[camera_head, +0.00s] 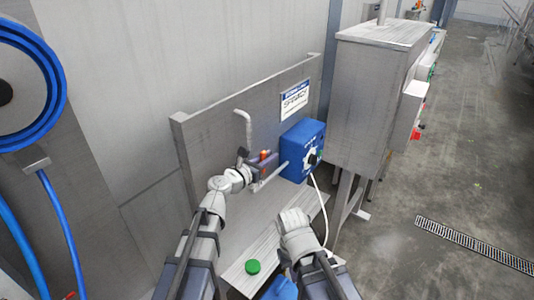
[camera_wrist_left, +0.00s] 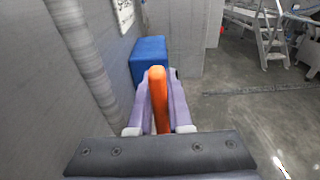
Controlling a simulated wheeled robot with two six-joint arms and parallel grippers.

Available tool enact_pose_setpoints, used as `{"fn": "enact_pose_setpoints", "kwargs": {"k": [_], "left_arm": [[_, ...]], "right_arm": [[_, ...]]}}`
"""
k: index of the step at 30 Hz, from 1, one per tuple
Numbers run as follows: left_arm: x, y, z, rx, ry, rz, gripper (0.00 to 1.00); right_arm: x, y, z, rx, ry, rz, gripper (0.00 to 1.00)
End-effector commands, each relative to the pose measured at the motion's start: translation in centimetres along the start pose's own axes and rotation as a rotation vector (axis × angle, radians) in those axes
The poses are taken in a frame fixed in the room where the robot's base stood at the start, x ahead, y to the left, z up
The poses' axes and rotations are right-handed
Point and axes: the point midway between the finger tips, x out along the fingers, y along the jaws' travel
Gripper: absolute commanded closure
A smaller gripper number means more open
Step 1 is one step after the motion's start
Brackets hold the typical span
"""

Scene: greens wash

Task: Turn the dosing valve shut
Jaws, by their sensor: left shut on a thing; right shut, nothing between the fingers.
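The dosing valve's handle is an orange lever (camera_wrist_left: 158,100), upright between my left fingers in the left wrist view. In the head view its orange top (camera_head: 264,154) shows beside the pipe on the back panel. My left gripper (camera_head: 262,164) is shut on this handle; its purple fingers (camera_wrist_left: 158,112) lie on both sides of it. The valve body is mostly hidden behind the gripper. My right gripper (camera_head: 287,267) is low over the bench front, well away from the valve. It is shut and empty, with its fingertips hard to make out.
A blue dosing box (camera_head: 302,146) with a dial is on the panel right of the valve. A grey pipe (camera_head: 244,128) bends down the panel. A green cap (camera_head: 253,267) and a blue container (camera_head: 280,289) are near the bench (camera_head: 250,240) front. A steel cabinet (camera_head: 368,100) stands to the right.

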Motion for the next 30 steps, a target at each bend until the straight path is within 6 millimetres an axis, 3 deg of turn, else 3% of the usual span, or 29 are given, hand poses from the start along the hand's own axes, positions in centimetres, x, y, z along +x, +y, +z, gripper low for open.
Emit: {"fn": "enact_pose_setpoints", "kwargs": {"k": [1, 6, 20, 21, 24, 30], "left_arm": [[0.3, -0.1, 0.5, 0.002, 0.027, -0.003, 1.00], [0.9, 0.0, 0.0, 0.001, 0.105, -0.002, 1.00], [1.1, 0.0, -0.5, 0.000, 0.142, 0.002, 1.00], [1.1, 0.0, -0.5, 0.000, 0.142, 0.002, 0.81], [1.1, 0.0, -0.5, 0.000, 0.141, 0.002, 0.70], [1.1, 0.0, -0.5, 0.000, 0.141, 0.002, 0.70]], "right_arm": [[-1.1, 0.1, 0.1, 0.000, 0.000, 0.000, 1.00], [-2.2, 0.2, 0.1, -0.002, -0.001, 0.000, 1.00], [-2.4, 0.2, 0.2, -0.002, -0.001, 0.000, 1.00], [-2.4, 0.2, 0.2, -0.002, -0.001, 0.000, 1.00], [-2.4, 0.2, 0.2, -0.002, -0.001, 0.000, 1.00], [-2.4, 0.2, 0.2, -0.002, -0.001, 0.000, 1.00]]}}
